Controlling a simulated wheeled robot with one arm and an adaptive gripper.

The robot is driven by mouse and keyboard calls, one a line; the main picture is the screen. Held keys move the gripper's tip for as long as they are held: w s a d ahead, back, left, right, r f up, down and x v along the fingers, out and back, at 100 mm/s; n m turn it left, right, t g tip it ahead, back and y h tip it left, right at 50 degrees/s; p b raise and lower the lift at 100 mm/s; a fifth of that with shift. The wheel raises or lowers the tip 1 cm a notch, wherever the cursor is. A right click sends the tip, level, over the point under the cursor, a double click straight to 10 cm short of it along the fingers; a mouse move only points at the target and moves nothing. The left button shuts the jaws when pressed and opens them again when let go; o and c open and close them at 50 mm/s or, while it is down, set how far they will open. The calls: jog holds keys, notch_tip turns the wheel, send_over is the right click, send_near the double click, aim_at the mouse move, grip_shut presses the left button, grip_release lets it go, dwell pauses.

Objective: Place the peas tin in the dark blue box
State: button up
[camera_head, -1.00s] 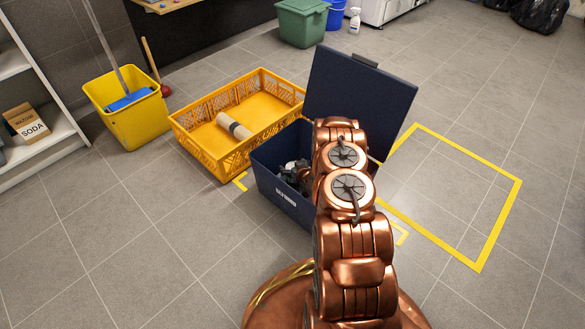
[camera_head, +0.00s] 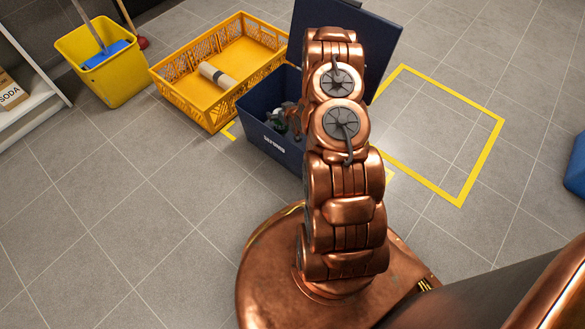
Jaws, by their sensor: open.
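The dark blue box (camera_head: 262,145) stands on the floor with its lid (camera_head: 375,40) raised at the back. My copper arm reaches over it and hides much of its right side. My gripper (camera_head: 283,122) is inside the box, partly hidden by the arm and the front wall; it is open. A small greenish and white patch (camera_head: 277,113) shows beside the gripper in the box; it may be the peas tin, but it is too small to tell.
A yellow crate (camera_head: 180,107) holding a rolled item (camera_head: 217,75) stands left of the box. A yellow bucket (camera_head: 108,82) and a shelf (camera_head: 35,120) are further left. A yellow-taped floor square (camera_head: 481,160) is empty at right. A blue object (camera_head: 576,170) shows at the right edge.

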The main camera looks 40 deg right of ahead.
jog(key=s+a+r+g, duration=0.2)
jog(key=s+a+r, duration=0.15)
jog(key=r, duration=0.35)
jog(key=s+a+r+n+g, duration=0.1)
jog(key=s+a+r+g, duration=0.1)
jog(key=a+r, duration=0.45)
jog(key=s+a+r+g, duration=0.3)
jog(key=r, duration=0.6)
jog(key=s+a+r+g, duration=0.2)
jog(key=s+a+r, duration=0.2)
jog(key=s, duration=0.7)
jog(key=s+a+r+g+y, duration=0.1)
jog(key=s+a+r+g, duration=0.1)
jog(key=s+a+r, duration=0.3)
jog(key=s+a+r+g, duration=0.3)
jog(key=s+r, duration=0.6)
jog(key=s, duration=1)
jog(key=shift+s+a+r+n+y, duration=0.15)
jog(key=shift+a+n+y, duration=0.2)
jog(key=shift+a, duration=0.65)
